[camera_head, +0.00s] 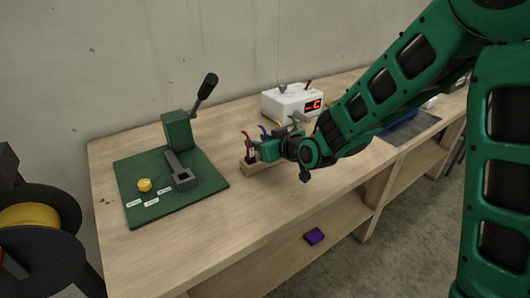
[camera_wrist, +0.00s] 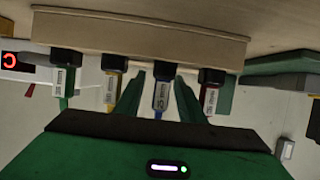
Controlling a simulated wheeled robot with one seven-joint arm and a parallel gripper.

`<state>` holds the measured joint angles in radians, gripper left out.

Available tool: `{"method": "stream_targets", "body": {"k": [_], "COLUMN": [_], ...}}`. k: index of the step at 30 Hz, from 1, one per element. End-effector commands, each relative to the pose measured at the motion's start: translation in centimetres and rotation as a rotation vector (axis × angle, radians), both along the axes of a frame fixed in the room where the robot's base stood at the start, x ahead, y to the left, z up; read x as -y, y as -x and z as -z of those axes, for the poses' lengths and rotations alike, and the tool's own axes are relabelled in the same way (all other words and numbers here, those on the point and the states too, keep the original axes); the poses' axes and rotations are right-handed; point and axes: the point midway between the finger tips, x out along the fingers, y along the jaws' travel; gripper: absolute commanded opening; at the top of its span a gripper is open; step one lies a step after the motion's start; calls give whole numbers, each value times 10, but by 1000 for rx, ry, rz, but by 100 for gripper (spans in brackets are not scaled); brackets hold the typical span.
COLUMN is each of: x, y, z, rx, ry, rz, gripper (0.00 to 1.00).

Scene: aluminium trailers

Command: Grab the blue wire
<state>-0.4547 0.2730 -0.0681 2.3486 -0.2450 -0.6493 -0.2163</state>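A wooden block (camera_wrist: 140,27) holds a row of labelled wires with black ends. In the wrist view these are green (camera_wrist: 64,101), yellow (camera_wrist: 110,108), blue (camera_wrist: 158,113) and red (camera_wrist: 209,102). The block (camera_head: 262,163) stands on the bench in the head view, where the blue wire (camera_head: 262,131) shows only as a small tip behind my gripper (camera_head: 260,153). In the wrist view my gripper (camera_wrist: 160,93) is open, with one green finger on each side of the blue wire's white label. Gaps show between the fingers and the label.
A white box with a red display (camera_head: 292,101) stands behind the block. A purple item (camera_head: 314,236) lies on the lower shelf. The bench front is clear.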

Motion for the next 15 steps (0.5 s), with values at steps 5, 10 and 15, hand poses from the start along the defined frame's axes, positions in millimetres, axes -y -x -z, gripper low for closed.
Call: {"method": "stream_targets", "body": {"k": [5,10,15], "x": [0,0,0], "y": [-1,-1,-1], "z": [0,0,0], "rx": [0,0,1], "ry": [0,0,0], "rz": [1,1,1], "gripper": [36,5,0]}}
